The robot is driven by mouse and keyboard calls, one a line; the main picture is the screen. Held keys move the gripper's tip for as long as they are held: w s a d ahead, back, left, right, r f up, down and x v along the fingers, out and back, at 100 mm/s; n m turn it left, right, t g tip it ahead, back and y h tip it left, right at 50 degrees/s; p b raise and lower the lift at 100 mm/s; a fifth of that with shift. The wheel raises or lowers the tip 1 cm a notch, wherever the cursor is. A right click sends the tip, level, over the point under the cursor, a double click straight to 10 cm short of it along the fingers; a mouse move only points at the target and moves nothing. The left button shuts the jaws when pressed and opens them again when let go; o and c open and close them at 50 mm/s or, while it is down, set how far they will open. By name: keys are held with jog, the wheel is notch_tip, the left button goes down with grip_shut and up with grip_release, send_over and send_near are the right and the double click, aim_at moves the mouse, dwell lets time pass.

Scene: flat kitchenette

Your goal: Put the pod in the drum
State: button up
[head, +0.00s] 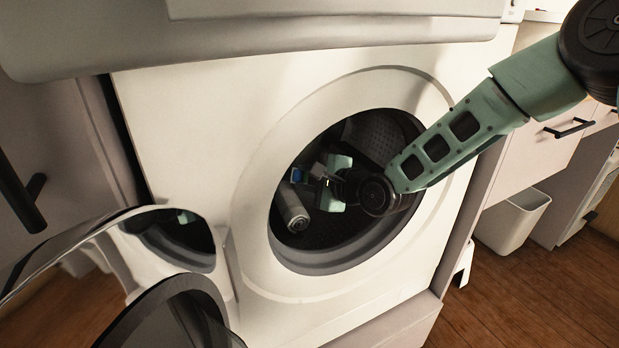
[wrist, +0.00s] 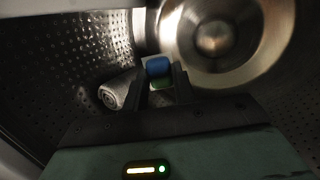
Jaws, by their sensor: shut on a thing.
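The pod (wrist: 159,67) shows blue, green and whitish between the fingertips of my gripper (wrist: 164,82) in the wrist view. My gripper is shut on it and holds it inside the drum. In the head view my gripper (head: 323,182) reaches through the round opening, and the pod is small and hard to make out there. The drum (wrist: 95,48) has dark perforated walls, and its rim opening faces the head camera. A rolled grey towel (head: 292,207) lies low in the drum, left of my gripper; it also shows in the wrist view (wrist: 113,93).
The washer's round door (head: 150,285) stands open at the lower left. The white washer front (head: 210,120) surrounds the opening. A white bin (head: 511,220) stands on the wooden floor at the right, below drawers with a black handle (head: 569,128).

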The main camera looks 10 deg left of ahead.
jog(key=o, duration=0.8)
jog(key=shift+c, duration=0.2)
jog(key=p+v, duration=0.4)
jog(key=v, duration=1.2)
jog(key=s+d+r+n+g+h, duration=0.1)
jog(key=s+d+n+g+h, duration=0.25)
jog(key=s+n, duration=0.45)
jog(key=s+d+r+n+g+h, duration=0.1)
jog(key=s+d+n+g+h, duration=0.25)
jog(key=s+n, duration=0.45)
jog(key=s+d+r+n+g+h, duration=0.15)
jog(key=s+n+h, duration=0.3)
jog(key=s, duration=0.65)
notch_tip(320, 180, up, 24)
jog(key=p, duration=2.3)
jog(key=shift+w+d+f+n+g+y+p, duration=0.15)
jog(key=shift+d+n+g+y+p, duration=0.2)
jog(key=shift+d+g+y, duration=0.1)
